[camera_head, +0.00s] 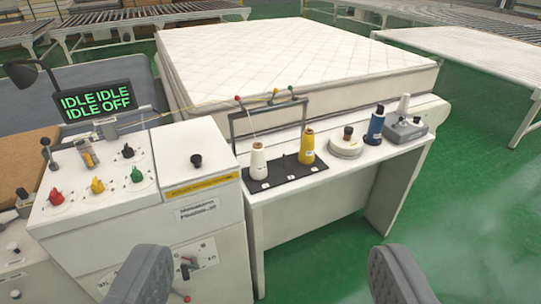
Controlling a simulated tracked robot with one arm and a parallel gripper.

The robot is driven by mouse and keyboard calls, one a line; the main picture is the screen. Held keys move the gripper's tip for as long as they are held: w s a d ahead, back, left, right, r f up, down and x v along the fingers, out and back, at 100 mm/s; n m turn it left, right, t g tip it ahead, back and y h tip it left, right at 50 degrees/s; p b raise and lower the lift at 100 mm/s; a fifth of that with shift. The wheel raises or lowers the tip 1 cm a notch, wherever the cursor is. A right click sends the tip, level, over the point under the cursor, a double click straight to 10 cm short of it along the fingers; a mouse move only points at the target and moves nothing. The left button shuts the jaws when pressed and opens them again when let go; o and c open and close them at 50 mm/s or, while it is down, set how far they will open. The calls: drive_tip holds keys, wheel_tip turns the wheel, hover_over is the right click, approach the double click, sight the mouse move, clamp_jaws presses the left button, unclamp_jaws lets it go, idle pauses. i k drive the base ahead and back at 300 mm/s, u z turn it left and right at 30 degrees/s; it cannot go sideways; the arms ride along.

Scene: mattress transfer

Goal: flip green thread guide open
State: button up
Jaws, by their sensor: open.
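My gripper (270,262) is open and empty. Its two dark padded fingers stand wide apart at the bottom of the view, in front of the machine and the side table. The thread stand (232,128) is a grey frame at the back of the table, with small coloured balls along its top bar. A red ball (237,98) is at the left, a yellow ball (276,91) is right of centre, and a small ball (291,88), seemingly green, is at the right end. They are too small to tell whether a guide is open or shut. My gripper is well short of the stand.
White and yellow thread cones (307,148) stand on a black mat (290,176). A blue spool (375,125) stands farther right. The control panel (75,225) at left has red, yellow and green knobs (136,174). A mattress (290,60) lies behind. Green floor is clear at right.

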sight(290, 87)
drive_tip(key=z, duration=0.6)
drive_tip(key=i, duration=1.85)
drive_tip(key=z, duration=0.2)
